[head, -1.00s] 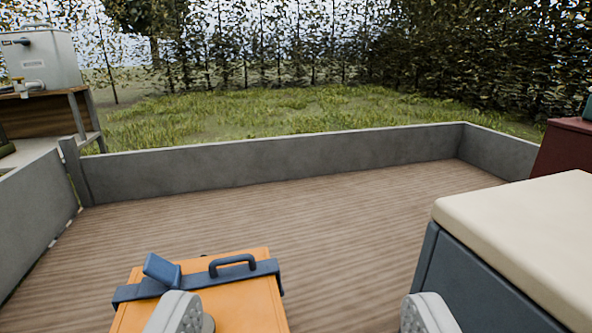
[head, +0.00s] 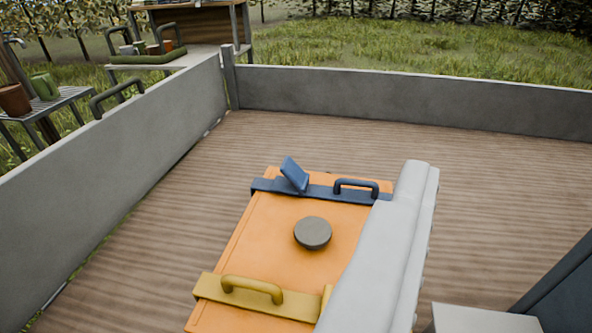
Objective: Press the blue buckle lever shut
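The blue buckle lever (head: 294,175) stands tilted up from the blue strap (head: 322,193) at the far end of an orange case (head: 275,235). A blue handle (head: 357,188) sits on the same strap, right of the lever. My gripper (head: 412,185) shows as a long light-grey shape over the case's right side, its tip right of the blue handle. It is apart from the lever in the picture and hides the case's right edge. Whether its fingers are parted or together is unclear from this angle.
A dark round knob (head: 313,233) and a yellow strap with a handle (head: 252,290) are on the case. The case stands on a wooden deck (head: 500,190) with low grey walls (head: 110,180). The deck left of and beyond the case is clear.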

